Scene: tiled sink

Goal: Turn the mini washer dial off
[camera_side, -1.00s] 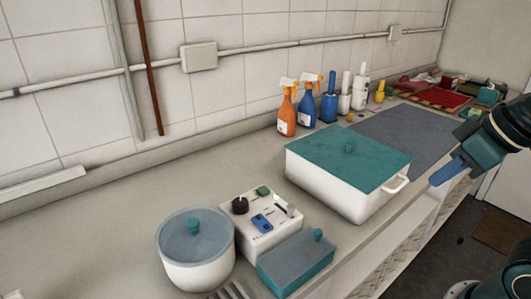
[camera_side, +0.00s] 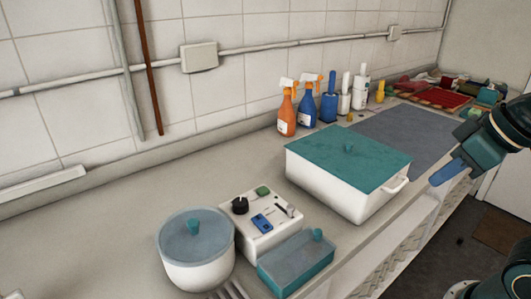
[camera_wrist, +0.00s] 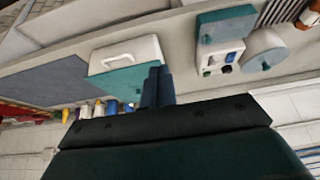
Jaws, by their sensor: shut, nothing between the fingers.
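A white control box (camera_side: 262,228) stands on the counter in the side view, with a round black dial (camera_side: 240,204), a green button, a blue switch and a small slider on its sloping top. The box also shows in the wrist view (camera_wrist: 219,58), seen upside down, with the dark dial (camera_wrist: 226,69) small on its face. I cannot read the dial's setting. My gripper (camera_side: 447,173), with blue fingers, is shut and empty at the right, beyond the counter's front edge and well apart from the box. Its fingers also show in the wrist view (camera_wrist: 158,88).
A round lidded pot (camera_side: 195,255) and a teal box (camera_side: 297,266) flank the control box. Spray bottles (camera_side: 287,112) stand along the wall. A grey mat (camera_side: 405,135) lies bare behind.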

